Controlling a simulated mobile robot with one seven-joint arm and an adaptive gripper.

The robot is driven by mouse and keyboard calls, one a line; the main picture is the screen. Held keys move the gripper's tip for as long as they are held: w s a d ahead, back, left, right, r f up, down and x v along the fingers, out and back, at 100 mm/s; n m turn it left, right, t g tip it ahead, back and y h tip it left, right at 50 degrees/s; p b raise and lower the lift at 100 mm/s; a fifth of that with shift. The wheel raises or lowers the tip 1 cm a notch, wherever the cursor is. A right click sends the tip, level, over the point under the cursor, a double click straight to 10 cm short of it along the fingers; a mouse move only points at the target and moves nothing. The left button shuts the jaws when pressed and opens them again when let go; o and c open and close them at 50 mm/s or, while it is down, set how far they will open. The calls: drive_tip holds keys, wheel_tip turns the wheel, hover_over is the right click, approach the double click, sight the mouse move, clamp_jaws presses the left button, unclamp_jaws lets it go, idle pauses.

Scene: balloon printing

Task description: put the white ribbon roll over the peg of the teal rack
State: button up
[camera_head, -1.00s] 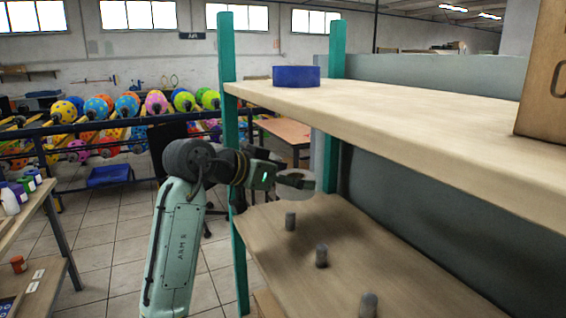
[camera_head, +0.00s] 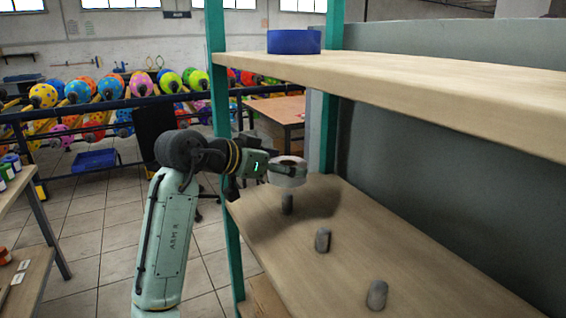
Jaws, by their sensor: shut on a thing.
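The white ribbon roll (camera_head: 289,181) is held by my gripper (camera_head: 286,169), which is shut on it. The roll lies about level, with its brown core facing up. The teal rack (camera_head: 217,110) has a lower wooden shelf with grey upright pegs. In the picture the roll is just above the farthest peg (camera_head: 287,205), with a small gap between them. The top of that peg is close under the roll. Whether the core is exactly over the peg I cannot tell. The middle peg (camera_head: 322,240) and the nearest peg (camera_head: 377,294) are bare.
The upper shelf (camera_head: 400,88) overhangs the lower shelf (camera_head: 349,226) and carries a blue roll (camera_head: 293,42). A teal post stands left of my gripper. A grey panel (camera_head: 430,190) closes the rack's right side. Balloon racks stand behind, a side table at left.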

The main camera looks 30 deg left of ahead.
sight(283, 199)
drive_tip(key=shift+f+b, duration=2.9)
drive_tip(key=shift+f, duration=1.35)
drive_tip(key=o, duration=1.4)
drive_tip(key=v, duration=1.2)
drive_tip(key=shift+r, duration=0.1)
